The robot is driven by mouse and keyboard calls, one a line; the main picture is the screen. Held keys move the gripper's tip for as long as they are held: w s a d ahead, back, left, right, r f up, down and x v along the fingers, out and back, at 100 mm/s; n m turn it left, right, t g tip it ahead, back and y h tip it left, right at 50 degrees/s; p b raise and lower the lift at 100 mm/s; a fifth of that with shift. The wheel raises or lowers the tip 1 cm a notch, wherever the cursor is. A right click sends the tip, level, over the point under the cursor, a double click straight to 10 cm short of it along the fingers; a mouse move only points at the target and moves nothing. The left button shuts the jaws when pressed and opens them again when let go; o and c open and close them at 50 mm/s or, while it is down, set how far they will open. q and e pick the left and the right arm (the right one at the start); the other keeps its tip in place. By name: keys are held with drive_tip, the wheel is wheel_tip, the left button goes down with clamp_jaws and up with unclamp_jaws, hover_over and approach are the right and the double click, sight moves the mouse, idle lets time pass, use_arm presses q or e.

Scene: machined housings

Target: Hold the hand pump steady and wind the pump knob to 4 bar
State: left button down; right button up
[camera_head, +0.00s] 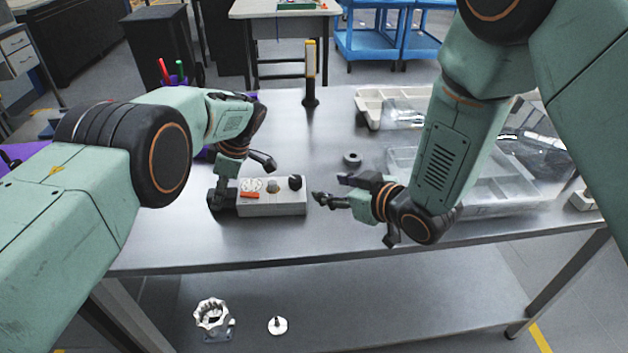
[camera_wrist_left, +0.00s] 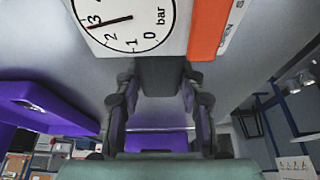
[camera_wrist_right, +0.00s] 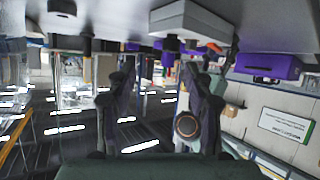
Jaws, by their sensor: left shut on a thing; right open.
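The hand pump (camera_head: 270,206) is a light grey box on the metal table, with a white gauge, an orange label and a black pump knob (camera_head: 295,182) at its right end. My left gripper (camera_head: 223,194) is shut on the box's left end. In the left wrist view the gauge (camera_wrist_left: 125,28) fills the top; its needle points close to the 3, slightly on the 2 side. My right gripper (camera_head: 331,190) is open and empty, just right of the pump and apart from the knob. The right wrist view shows the pump (camera_wrist_right: 190,18) at the top, beyond the fingers.
A black ring (camera_head: 352,159) lies behind my right gripper. Clear trays (camera_head: 480,200) stand right, partly behind my right arm, and a beige tray (camera_head: 372,112) farther back. A black post with a yellow top (camera_head: 310,75) stands at the back. The table's front strip is clear.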

drive_tip(key=w+f+h, duration=0.1)
drive_tip(key=w, duration=0.2)
drive_tip(key=w+d+f+n+g+h, duration=0.1)
drive_tip(key=w, duration=0.2)
drive_tip(key=w+d+f+n+h, duration=0.1)
drive_tip(key=w+h, duration=0.1)
drive_tip(key=w, duration=0.2)
drive_tip(key=shift+w+d, duration=0.1)
drive_tip(key=shift+d, duration=0.05)
drive_tip(key=w+g+h, duration=0.1)
drive_tip(key=w+n+h, duration=0.1)
drive_tip(key=w, duration=0.1)
drive_tip(key=w+r+g, duration=0.1)
drive_tip(key=w, duration=0.1)
drive_tip(key=shift+w+n+g+h, duration=0.15)
drive_tip(key=shift+n+g+h, duration=0.15)
drive_tip(key=shift+n+h, duration=0.1)
drive_tip(key=shift+w+r+g, duration=0.15)
drive_tip(key=shift+r+g, duration=0.05)
drive_tip(key=shift+g, duration=0.1)
drive_tip(key=s+a+r+n+g, duration=0.1)
drive_tip(key=a+r+n+g, duration=0.1)
drive_tip(key=a+r+g, duration=0.15)
drive_tip(key=n+g, duration=0.3)
drive_tip(key=n, duration=0.1)
approach(296, 178)
wheel_tip(296, 178, down, 9)
drive_tip(key=shift+w+r, duration=0.1)
drive_tip(key=shift+r, duration=0.1)
drive_tip(key=shift+c, duration=0.2)
